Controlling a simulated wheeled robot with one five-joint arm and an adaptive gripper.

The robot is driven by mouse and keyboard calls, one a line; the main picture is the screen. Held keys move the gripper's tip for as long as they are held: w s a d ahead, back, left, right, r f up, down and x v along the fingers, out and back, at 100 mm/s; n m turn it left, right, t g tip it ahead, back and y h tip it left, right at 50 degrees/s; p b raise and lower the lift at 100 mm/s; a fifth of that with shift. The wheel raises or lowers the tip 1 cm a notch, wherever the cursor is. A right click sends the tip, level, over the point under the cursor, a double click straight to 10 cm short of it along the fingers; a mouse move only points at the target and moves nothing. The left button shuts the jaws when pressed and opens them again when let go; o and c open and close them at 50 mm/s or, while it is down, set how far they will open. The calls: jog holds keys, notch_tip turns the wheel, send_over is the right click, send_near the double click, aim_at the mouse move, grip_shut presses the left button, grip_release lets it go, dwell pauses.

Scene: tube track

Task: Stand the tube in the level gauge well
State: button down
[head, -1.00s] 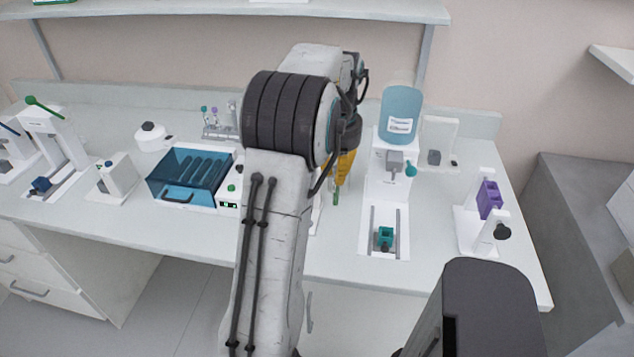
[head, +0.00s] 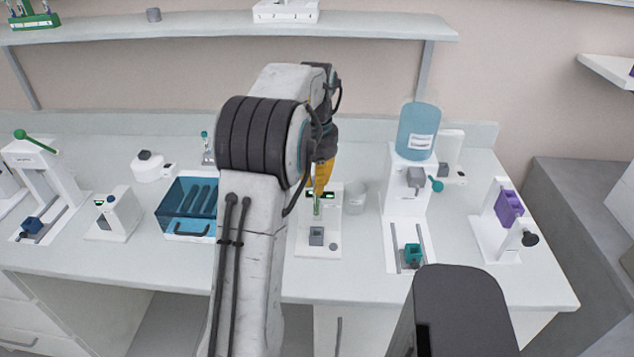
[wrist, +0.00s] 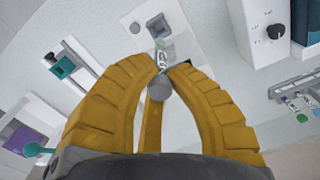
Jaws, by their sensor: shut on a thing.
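My gripper (head: 322,180) has yellow fingers and points down. It is shut on a slim clear tube (head: 316,207) with green in its lower part. In the wrist view the tube (wrist: 161,57) extends away from the fingertips, its grey cap (wrist: 158,88) between them. Below and behind the tube in the head view is a white station (head: 318,250), apparently the level gauge. Its grey block with a square opening, apparently the well (head: 316,236), is empty. The tube looks upright and above the station, apart from the block.
A white dispenser with a blue bottle (head: 418,132) and a teal holder (head: 412,253) stands to the right. A clear cup (head: 356,197) stands between. A blue lidded box (head: 186,205) is on the left, partly behind my arm. A purple-block device (head: 508,207) is far right.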

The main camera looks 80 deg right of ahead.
aim_at(317, 214)
jog(key=shift+f+b, duration=2.2)
jog(key=shift+f, duration=0.15)
jog(key=shift+f+b, duration=0.6)
jog(key=shift+f, duration=1.1)
dwell(0.6)
jog(key=c, duration=1.2)
grip_release()
jog(key=shift+r, duration=0.2)
jog(key=shift+d+r, duration=0.1)
jog(key=shift+r, duration=0.15)
jog(key=r, duration=1)
jog(key=shift+a+r, duration=0.3)
jog(key=shift+r, duration=0.2)
